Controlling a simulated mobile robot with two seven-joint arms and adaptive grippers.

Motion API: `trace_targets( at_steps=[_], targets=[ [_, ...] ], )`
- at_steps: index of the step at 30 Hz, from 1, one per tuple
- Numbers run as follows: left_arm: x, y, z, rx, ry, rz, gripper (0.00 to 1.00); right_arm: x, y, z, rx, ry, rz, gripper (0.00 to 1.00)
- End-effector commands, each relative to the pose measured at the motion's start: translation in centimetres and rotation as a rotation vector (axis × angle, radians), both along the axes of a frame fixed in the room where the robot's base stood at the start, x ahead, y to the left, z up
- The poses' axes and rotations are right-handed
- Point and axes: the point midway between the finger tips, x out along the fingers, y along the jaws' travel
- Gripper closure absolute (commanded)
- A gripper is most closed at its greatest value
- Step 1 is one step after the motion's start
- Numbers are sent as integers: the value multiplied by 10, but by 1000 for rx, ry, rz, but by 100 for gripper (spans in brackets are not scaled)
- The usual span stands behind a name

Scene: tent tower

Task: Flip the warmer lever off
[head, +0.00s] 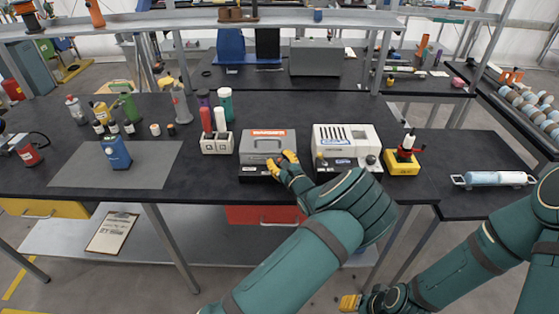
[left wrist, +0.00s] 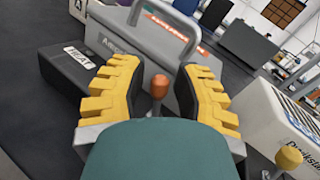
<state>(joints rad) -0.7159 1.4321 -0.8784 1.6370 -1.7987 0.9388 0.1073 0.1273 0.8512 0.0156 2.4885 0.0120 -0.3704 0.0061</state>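The warmer (head: 267,142) is a grey box with a top handle and a red label, standing on the black bench left of a white machine. In the left wrist view, its black front block (left wrist: 75,80) carries a "HEAT" label. A lever with an orange knob (left wrist: 160,86) stands upright between my left fingers. My left gripper (head: 281,166) is at the warmer's front right. It is open in the left wrist view (left wrist: 158,68), with gaps between the knob and both yellow fingers. The lever is hidden in the head view. My right gripper (head: 350,302) is low at the bottom edge, barely visible.
The white machine (head: 347,146) stands close on the right, with a yellow-knobbed lever (left wrist: 289,157) beside it. A yellow block with a red-and-black device (head: 403,161) is farther right. A white holder with bottles (head: 216,143) stands left. Bare bench lies in front of the warmer.

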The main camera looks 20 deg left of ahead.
Motion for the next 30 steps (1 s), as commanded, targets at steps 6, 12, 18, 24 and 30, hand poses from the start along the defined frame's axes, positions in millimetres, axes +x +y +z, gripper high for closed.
trace_targets(
  at_steps=[6, 12, 18, 24, 30],
  targets=[
    [0, 0, 0, 1, 1, 0, 70, 0, 0, 0, 0, 0, 0, 53],
    [0, 0, 0, 1, 1, 0, 100, 0, 0, 0, 0, 0, 0, 53],
    [-1, 3, 0, -49, -14, 1, 100, 0, 0, 2, 0, -1, 0, 53],
    [-2, 6, -3, -141, -40, 1, 100, 0, 0, 1, 0, -1, 0, 53],
    [-2, 6, -3, -144, -40, 0, 100, 0, 0, 1, 0, -1, 0, 53]
  ],
)
